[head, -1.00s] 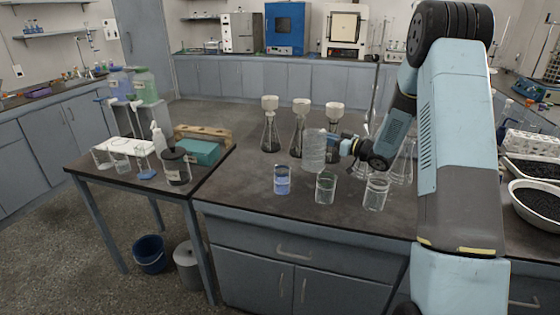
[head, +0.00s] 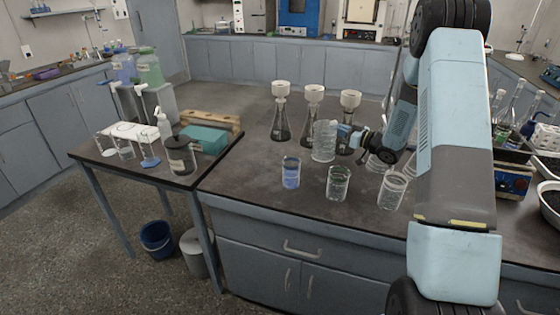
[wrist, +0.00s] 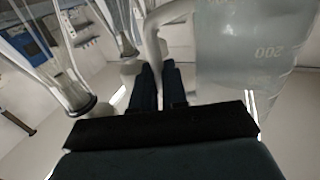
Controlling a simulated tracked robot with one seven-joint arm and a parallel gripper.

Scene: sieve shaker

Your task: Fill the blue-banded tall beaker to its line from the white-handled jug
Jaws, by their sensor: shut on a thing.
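A clear jug (head: 324,142) with a pale handle (wrist: 153,40) is in my gripper (head: 346,137). My gripper's two dark fingers (wrist: 158,85) are shut on the handle. The jug looks roughly upright, behind the front row of beakers; I cannot tell its height above the bench or its liquid level. In the wrist view its wall carries an inverted "200" mark. A glass beaker with blue on its lower part (head: 291,173) stands front left of the jug; I cannot tell band from contents. A clear beaker (head: 338,183) and another (head: 392,191) stand right of it.
Several flasks topped with white funnels (head: 281,112) stand behind the jug. More glassware is partly hidden by my arm. A side table (head: 200,178) at left holds bottles, small beakers and a dark jar (head: 180,155). Bare bench (head: 245,178) lies left of the beakers.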

